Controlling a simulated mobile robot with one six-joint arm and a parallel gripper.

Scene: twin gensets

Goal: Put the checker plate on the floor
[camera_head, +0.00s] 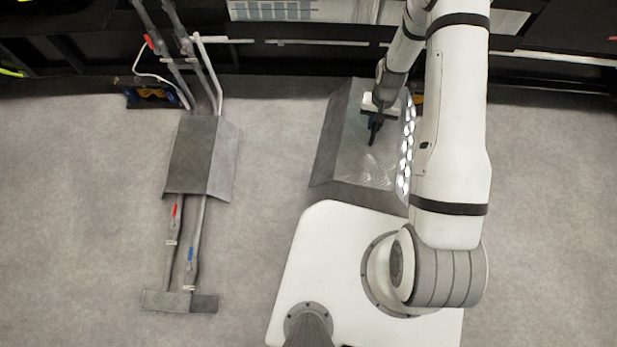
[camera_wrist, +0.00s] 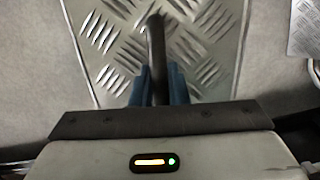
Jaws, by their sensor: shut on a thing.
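The checker plate (camera_head: 368,168) is a grey metal cover with raised treads and sloping sides, right of centre in the head view. Its treaded top also shows in the wrist view (camera_wrist: 212,35). My gripper (camera_head: 374,132) is over the top of the plate. In the wrist view its blue fingers (camera_wrist: 156,85) are shut on a dark upright bar, which looks like the plate's handle (camera_wrist: 156,45). My arm hides part of the plate's right side. I cannot tell whether the plate touches the floor.
A similar grey cover (camera_head: 200,155) stands over pipes at the left, with red and blue valve handles below it. The grey floor (camera_head: 265,150) between the covers is clear, as is the floor at the right (camera_head: 555,200). Dark machinery runs along the back.

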